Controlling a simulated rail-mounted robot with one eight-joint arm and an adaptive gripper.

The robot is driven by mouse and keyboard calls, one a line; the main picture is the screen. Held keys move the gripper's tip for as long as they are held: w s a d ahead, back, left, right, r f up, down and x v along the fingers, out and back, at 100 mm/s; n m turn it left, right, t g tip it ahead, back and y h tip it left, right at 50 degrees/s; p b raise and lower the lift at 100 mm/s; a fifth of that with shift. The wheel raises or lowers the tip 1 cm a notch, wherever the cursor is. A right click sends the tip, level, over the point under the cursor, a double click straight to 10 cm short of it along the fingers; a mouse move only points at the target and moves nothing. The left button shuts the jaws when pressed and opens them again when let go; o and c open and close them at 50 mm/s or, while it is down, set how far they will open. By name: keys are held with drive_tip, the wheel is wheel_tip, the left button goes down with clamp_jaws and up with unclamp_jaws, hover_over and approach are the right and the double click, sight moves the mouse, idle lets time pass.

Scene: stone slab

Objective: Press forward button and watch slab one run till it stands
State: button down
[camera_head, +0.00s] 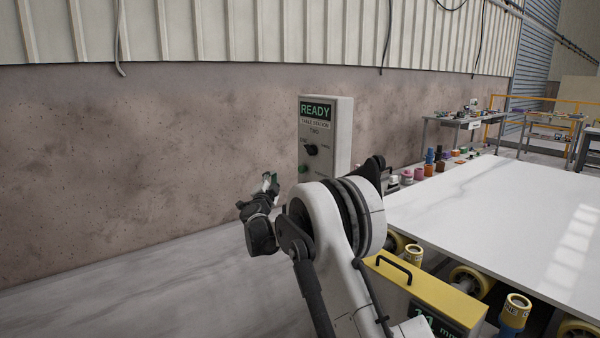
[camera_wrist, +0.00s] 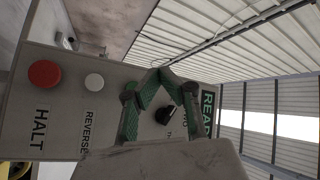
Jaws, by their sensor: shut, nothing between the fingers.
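The control box (camera_head: 342,130) stands against the wall, with a green READY display (camera_head: 315,111), a black knob (camera_head: 311,149) and a green button (camera_head: 303,169). In the wrist view its red HALT button (camera_wrist: 44,74) and white REVERSE button (camera_wrist: 94,81) show at left. No button marked forward can be read; my fingers cover part of the panel. My gripper (camera_head: 270,178) is left of the box in the head view; in the wrist view its green-padded fingers (camera_wrist: 160,76) are shut and empty before the panel. Contact cannot be told. A white slab (camera_head: 480,220) lies flat at right.
Yellow rollers (camera_head: 470,280) show under the slab's near edge. A yellow-topped unit with a handle and mm readout (camera_head: 425,290) stands in front. Several coloured containers (camera_head: 430,160) line the slab's far left side. Workbenches (camera_head: 465,122) and yellow railing stand behind.

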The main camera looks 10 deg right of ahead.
drive_tip(key=shift+f, duration=0.1)
idle(0.3)
drive_tip(key=w+d, duration=0.3)
drive_tip(key=d, duration=0.5)
drive_tip(key=shift+w, duration=0.3)
drive_tip(key=shift+d, duration=0.2)
idle(1.2)
drive_tip(key=shift+w+d, duration=0.2)
drive_tip(key=shift+d, duration=0.05)
drive_tip(key=shift+w+d, duration=0.2)
drive_tip(key=shift+d, duration=0.3)
idle(1.2)
drive_tip(key=shift+a, duration=0.1)
drive_tip(key=shift+s+a, duration=0.4)
drive_tip(key=shift+a, duration=0.4)
drive_tip(key=shift+s+a+b, duration=0.1)
drive_tip(key=shift+s+a, duration=0.25)
drive_tip(key=shift+a, duration=0.4)
drive_tip(key=shift+s+a+b, duration=0.15)
drive_tip(key=shift+s+a, duration=0.2)
drive_tip(key=shift+a, duration=0.4)
drive_tip(key=shift+s+a+b, duration=0.1)
drive_tip(key=shift+s+a, duration=0.25)
drive_tip(key=shift+a, duration=0.4)
